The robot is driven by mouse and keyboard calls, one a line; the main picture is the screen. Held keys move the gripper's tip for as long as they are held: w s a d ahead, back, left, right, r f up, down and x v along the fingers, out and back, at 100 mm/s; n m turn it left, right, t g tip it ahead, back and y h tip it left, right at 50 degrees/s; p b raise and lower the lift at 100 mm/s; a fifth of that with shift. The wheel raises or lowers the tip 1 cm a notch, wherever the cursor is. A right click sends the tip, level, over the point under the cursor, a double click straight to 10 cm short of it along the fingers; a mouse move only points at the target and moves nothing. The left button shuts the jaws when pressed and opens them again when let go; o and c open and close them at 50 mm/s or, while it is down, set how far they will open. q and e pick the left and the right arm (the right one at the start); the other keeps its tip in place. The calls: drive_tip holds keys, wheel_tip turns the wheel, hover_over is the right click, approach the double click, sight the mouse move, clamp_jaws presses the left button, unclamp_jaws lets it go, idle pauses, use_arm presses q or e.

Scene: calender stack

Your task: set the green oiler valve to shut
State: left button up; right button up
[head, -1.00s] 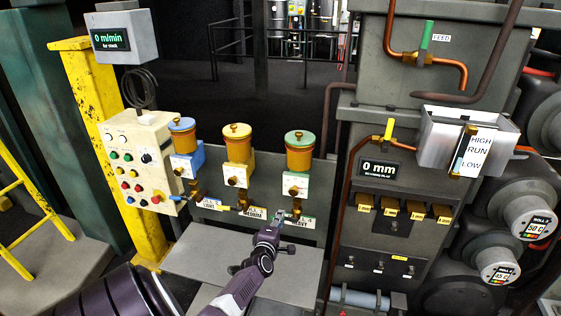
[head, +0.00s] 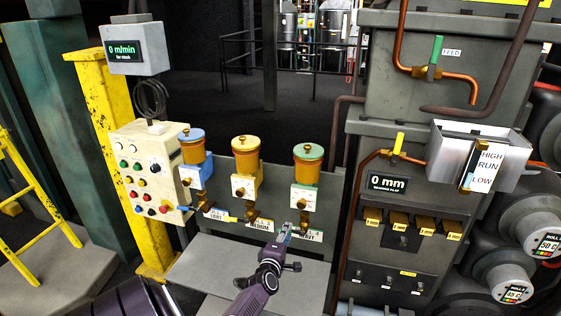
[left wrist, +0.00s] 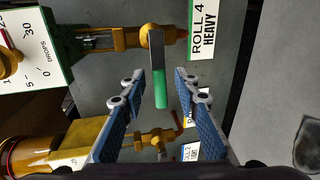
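The green oiler (head: 307,165) is the rightmost of three, with an amber cup and green lid, above the label "HEAVY" (head: 311,236). The left wrist view shows its brass outlet (left wrist: 130,40) and the valve lever (left wrist: 160,90), grey with a green grip. The lever lies across the outlet pipe. My left gripper (left wrist: 158,88) is open, its two blue fingers on either side of the green grip with gaps showing. In the head view my left gripper (head: 285,231) is just below the oiler and hides the lever. My right gripper is not in view.
The yellow oiler (head: 246,165) and blue oiler (head: 194,158) stand to the left on the same panel. A button box (head: 150,172) is further left. A pipe and gauge cabinet (head: 390,150) stands at right. A grey plate (head: 215,268) lies below the oilers.

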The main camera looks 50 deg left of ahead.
use_arm(q)
drive_tip(key=v, duration=1)
drive_tip(key=shift+s+d, duration=0.15)
drive_tip(key=shift+s, duration=0.15)
